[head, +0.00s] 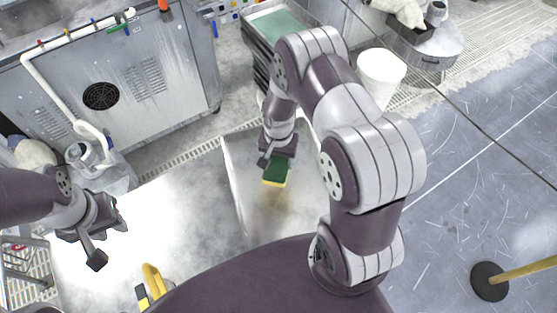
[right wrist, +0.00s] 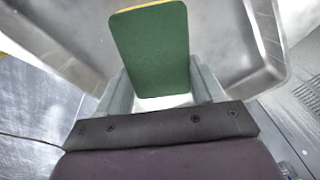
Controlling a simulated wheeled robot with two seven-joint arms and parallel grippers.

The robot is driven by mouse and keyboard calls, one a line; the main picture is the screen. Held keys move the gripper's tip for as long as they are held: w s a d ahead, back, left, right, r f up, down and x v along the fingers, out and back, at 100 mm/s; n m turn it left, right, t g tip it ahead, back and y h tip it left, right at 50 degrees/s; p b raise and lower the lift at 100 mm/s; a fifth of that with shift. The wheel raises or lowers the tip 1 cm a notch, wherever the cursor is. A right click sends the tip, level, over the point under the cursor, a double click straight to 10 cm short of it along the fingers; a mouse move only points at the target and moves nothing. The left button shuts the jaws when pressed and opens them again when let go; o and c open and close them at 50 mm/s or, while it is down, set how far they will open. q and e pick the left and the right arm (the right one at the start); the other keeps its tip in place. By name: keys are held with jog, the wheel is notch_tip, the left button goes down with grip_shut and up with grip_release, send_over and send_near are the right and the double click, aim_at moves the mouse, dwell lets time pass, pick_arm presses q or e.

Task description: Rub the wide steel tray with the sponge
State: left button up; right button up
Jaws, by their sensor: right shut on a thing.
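A green and yellow sponge (head: 276,173) is held in my right gripper (head: 276,160), above the wide steel tray (head: 240,185). In the right wrist view the sponge's green face (right wrist: 152,50) stands between the two fingers of the right gripper (right wrist: 160,95). The steel tray (right wrist: 262,30) shows behind it with its raised rim. A brownish stained patch lies on the tray below the sponge in the head view. I cannot tell whether the sponge touches the tray. My left gripper (head: 95,238) is at the left, away from the tray; its fingers are unclear.
A grey metal cabinet (head: 150,85) with a vent stands at the upper left. A stack of trays (head: 275,28) stands behind my right arm. A white bucket (head: 380,78) is at the upper right. A black round base with a yellow pole (head: 489,281) stands at the lower right.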

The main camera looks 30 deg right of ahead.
jog(key=shift+s+r+p, duration=0.2)
jog(key=shift+r+p, duration=0.3)
jog(key=shift+r, duration=0.55)
jog(key=shift+w+f, duration=0.1)
